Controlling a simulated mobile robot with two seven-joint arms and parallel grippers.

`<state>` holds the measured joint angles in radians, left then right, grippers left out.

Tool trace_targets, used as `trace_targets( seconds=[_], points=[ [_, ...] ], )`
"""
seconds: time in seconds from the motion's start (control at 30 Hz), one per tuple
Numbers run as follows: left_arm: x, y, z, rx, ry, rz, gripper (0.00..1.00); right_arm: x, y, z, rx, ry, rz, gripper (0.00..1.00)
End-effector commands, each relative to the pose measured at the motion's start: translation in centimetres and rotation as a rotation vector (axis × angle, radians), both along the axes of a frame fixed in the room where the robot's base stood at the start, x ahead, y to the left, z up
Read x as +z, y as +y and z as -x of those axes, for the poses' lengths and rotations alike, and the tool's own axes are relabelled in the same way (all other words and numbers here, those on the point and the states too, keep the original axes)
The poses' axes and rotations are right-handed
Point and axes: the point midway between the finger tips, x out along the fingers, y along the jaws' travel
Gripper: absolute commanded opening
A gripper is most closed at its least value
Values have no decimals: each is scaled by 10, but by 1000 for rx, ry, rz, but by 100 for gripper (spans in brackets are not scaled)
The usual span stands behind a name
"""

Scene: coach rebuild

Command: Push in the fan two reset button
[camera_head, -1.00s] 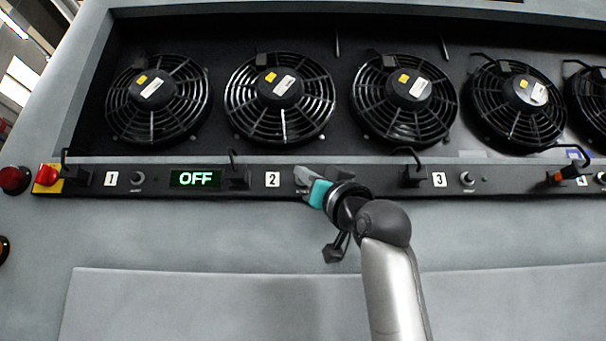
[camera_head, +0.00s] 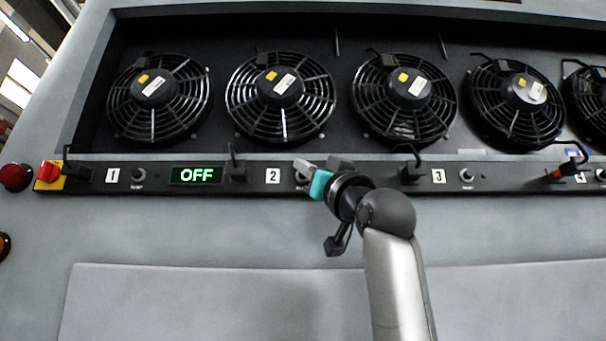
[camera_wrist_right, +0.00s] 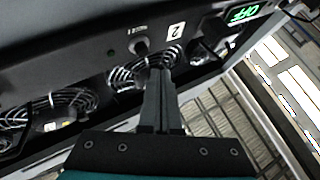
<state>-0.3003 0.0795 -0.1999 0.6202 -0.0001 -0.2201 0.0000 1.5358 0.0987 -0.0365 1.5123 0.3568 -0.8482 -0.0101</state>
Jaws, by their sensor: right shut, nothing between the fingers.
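The fan two reset button (camera_head: 300,178) is a small dark knob on the black strip, right of the white "2" label (camera_head: 272,176). The gripper partly covers it in the head view. It shows more clearly in the right wrist view (camera_wrist_right: 139,47), beside the "2" label. My right gripper (camera_head: 303,166) is shut and empty, its fingertips at the strip close to the knob. In the right wrist view its fingertips (camera_wrist_right: 158,70) appear just below and right of the knob; I cannot tell whether they touch. Fan two (camera_head: 280,98) sits above. My left gripper is out of view.
A display (camera_head: 195,175) reads OFF left of the "2" label. Black plugs (camera_head: 237,172) with cables stick out along the strip. The grey panel below (camera_head: 200,235) is clear.

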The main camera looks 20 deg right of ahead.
Motion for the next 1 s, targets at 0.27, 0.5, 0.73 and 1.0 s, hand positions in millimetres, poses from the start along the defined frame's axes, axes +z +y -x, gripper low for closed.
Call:
trace_targets(
  seconds=[0.27,0.5,0.73,1.0],
  points=[
    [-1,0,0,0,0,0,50,0,1,2,1,-2,0,0],
    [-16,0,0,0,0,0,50,-1,7,24,1,-4,1,0],
    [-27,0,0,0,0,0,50,-1,13,44,2,-3,0,0],
    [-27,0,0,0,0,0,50,1,14,48,1,0,1,0]
  ],
)
